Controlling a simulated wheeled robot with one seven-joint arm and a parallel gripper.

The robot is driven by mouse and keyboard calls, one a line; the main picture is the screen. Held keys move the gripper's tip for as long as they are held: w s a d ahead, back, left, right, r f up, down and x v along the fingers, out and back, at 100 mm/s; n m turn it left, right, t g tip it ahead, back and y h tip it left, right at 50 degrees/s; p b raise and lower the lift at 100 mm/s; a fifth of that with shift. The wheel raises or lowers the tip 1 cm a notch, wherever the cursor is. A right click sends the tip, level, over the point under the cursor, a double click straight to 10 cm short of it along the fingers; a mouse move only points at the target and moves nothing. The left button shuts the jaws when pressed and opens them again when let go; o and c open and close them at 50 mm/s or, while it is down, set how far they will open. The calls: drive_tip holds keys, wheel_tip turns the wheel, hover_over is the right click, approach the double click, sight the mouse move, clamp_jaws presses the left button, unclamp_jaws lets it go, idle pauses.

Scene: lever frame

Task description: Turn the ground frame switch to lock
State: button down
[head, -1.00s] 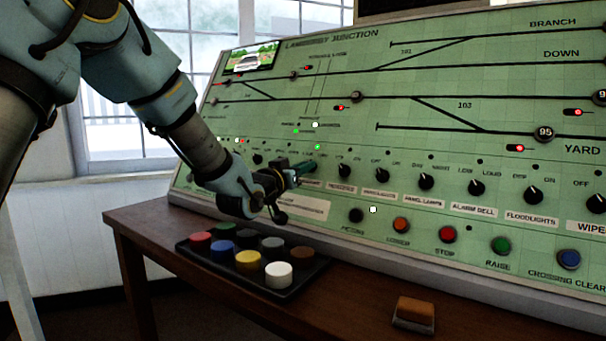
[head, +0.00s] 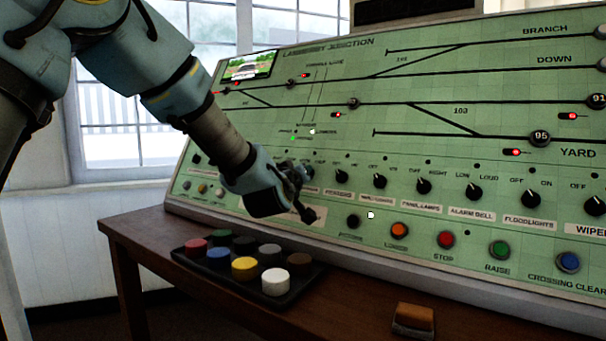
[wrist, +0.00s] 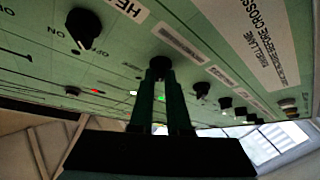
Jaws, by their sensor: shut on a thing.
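The green control panel (head: 440,120) slopes up behind the desk and carries a row of black rotary knobs. My gripper (wrist: 161,78) is shut on a black knob (wrist: 161,63) in the wrist view, one dark finger on each side. The white label beside this knob (wrist: 180,43) is too blurred to read, so I cannot confirm it is the ground frame switch. In the head view my gripper (head: 303,178) is against the panel left of the knob row's middle. It hides the held knob and its pointer there.
A neighbouring knob (wrist: 83,27) is close on one side in the wrist view, and another knob (wrist: 202,89) on the other. Below in the head view are coloured push buttons (head: 445,240), a tray of coloured round pieces (head: 193,268) and a brown block (head: 413,318) on the desk.

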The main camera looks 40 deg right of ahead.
drive_tip(key=c, duration=0.9)
unclamp_jaws()
drive_tip(key=v, duration=1)
drive_tip(key=shift+s+a+b, duration=0.2)
drive_tip(key=shift+a+b, duration=0.1)
drive_tip(key=shift+a, duration=0.05)
